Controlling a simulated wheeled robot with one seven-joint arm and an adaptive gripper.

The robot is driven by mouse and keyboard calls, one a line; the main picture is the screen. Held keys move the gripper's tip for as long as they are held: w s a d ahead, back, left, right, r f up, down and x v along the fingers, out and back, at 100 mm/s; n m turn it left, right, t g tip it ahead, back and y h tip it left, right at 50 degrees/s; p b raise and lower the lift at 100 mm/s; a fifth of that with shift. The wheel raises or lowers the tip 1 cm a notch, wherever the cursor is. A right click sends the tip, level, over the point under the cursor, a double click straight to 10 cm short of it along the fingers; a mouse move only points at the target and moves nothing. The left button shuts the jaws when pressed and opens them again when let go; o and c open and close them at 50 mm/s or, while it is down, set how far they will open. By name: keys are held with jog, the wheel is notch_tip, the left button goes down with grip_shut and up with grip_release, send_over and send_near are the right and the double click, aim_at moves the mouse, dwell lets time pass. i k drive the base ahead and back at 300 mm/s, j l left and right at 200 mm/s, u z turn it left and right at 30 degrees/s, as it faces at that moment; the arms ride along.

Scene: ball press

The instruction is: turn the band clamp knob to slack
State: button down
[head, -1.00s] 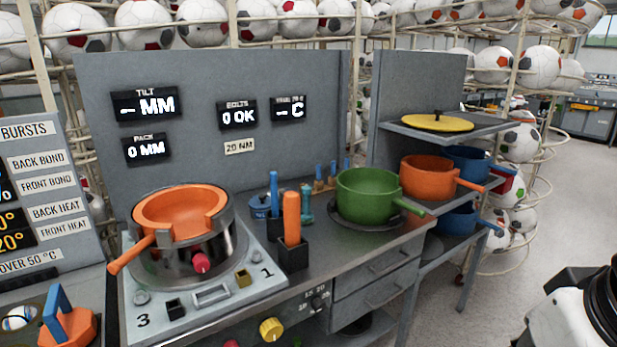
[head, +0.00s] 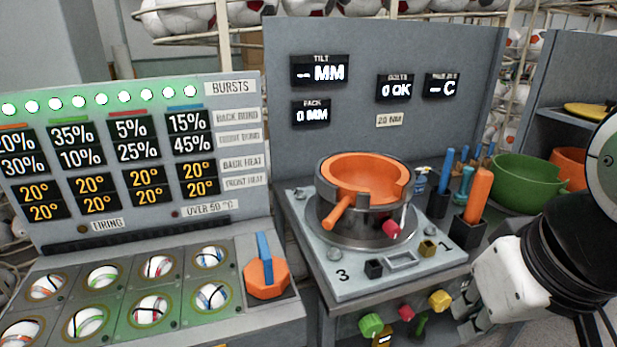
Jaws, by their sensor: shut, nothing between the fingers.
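A dark steel band (head: 345,213) surrounds the orange pan-shaped mould (head: 367,173) on the grey press plate. A crimson knob (head: 391,227) sits on the front right of this band and looks like the clamp knob; its setting cannot be read. My gripper (head: 468,313) is at the lower right, shut and empty, by the plate's right front edge. It is below and right of the crimson knob, apart from it. Its fingertips are small and partly unclear.
Green (head: 371,325), red (head: 407,312) and yellow (head: 440,301) knobs line the bench front near my gripper. An orange-handled tool (head: 479,195) stands right of the plate. A green pot (head: 528,182) sits behind my arm. The bursts panel (head: 130,150) is at left.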

aim_at(389, 226)
jog(key=k+j, duration=0.1)
jog(key=j, duration=0.3)
jog(key=k+j+z, duration=0.1)
jog(key=j, duration=0.25)
jog(key=k+j, duration=0.15)
jog(key=j, duration=0.2)
jog(key=k+j, duration=0.1)
jog(key=j, duration=0.3)
jog(key=z, duration=0.05)
